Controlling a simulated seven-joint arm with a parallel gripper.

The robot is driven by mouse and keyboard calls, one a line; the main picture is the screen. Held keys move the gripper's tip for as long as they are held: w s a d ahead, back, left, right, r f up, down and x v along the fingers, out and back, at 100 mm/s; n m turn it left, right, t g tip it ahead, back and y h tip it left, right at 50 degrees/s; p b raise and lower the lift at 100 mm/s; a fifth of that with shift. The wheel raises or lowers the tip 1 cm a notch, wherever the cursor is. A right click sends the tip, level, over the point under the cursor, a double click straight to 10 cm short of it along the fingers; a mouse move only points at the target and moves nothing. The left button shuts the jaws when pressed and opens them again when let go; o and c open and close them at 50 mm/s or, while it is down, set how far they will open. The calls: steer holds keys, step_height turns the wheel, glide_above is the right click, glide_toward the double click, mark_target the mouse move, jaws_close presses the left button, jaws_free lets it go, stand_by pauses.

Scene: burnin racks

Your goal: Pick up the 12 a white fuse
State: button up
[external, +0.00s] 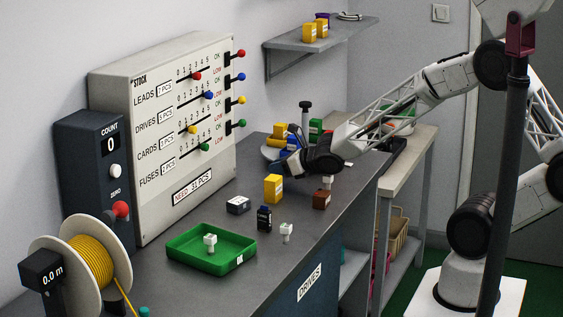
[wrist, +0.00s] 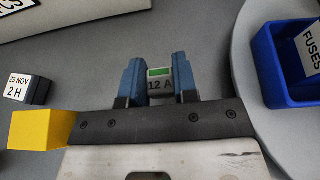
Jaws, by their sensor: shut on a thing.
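My gripper (wrist: 160,82) has its two blue fingers shut on a small pale block labelled 12 A, the 12 A white fuse (wrist: 159,86), which has a green patch on its upper part. In the external view my gripper (external: 289,163) is low over the far part of the bench, beside the round tray; the held fuse cannot be made out there. Other small white pieces show in the external view: one in the green tray (external: 211,242), one on the bench (external: 286,232) and one below my wrist (external: 327,182).
A yellow block (external: 273,188) stands near my gripper. A green tray (external: 180,257) lies nearer. A blue FUSES bin (wrist: 268,65) sits on the round tray (wrist: 240,50).

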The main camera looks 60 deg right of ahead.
steer(key=shift+r, duration=0.1)
step_height(320, 180, up, 10)
steer(key=shift+f, duration=0.15)
stand_by(0.5)
stand_by(0.5)
